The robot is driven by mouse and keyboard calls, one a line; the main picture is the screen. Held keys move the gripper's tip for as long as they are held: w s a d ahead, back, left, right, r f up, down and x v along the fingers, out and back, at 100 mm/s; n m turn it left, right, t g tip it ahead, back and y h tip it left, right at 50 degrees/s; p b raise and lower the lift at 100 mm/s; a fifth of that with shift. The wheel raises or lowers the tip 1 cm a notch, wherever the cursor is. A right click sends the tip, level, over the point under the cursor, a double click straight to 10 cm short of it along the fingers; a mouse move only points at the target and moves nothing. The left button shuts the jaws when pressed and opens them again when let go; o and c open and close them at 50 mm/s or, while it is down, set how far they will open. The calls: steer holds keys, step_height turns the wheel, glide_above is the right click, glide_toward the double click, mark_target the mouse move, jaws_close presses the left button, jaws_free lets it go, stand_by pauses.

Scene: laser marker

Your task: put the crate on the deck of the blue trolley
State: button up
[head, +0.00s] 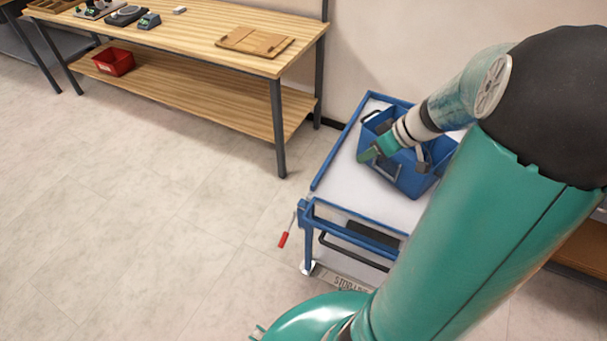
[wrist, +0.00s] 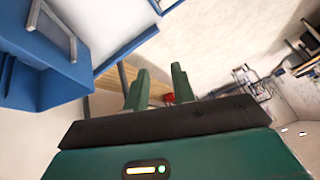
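The blue crate (head: 408,178) appears to rest upright on the white deck of the blue trolley (head: 341,190), towards its far end. Its pale handle faces the near side. My gripper (head: 366,155) is over the crate's left side in the head view, and my wrist hides part of the crate. In the wrist view my gripper (wrist: 160,72) has its two green fingers apart with nothing between them. The crate (wrist: 40,75) is to their left there, clear of the fingers. The trolley (wrist: 135,42) shows beyond it.
A wooden workbench (head: 200,35) stands left of the trolley, with a red bin (head: 113,61) on its lower shelf and a brown board (head: 254,42) on top. A red-handled lever (head: 283,239) sticks out by the trolley's near corner. The floor at left is clear.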

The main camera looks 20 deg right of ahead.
steer(key=s+a+r+m+h, duration=0.1)
steer(key=s+a+r, duration=0.2)
steer(key=a, duration=0.4)
steer(key=s+a+r+m+h, duration=0.1)
steer(key=s+a+r+h, duration=0.1)
steer(key=s+a+r, duration=0.2)
steer(key=s+a+r+m+h, duration=0.1)
steer(key=s+a+r, duration=0.2)
steer(key=a+r, duration=0.4)
steer(key=a, duration=0.4)
steer(key=shift+s+a+m, duration=0.2)
steer(key=shift+a+m, duration=0.15)
steer(key=shift+m, duration=0.05)
steer(key=shift+d, duration=0.1)
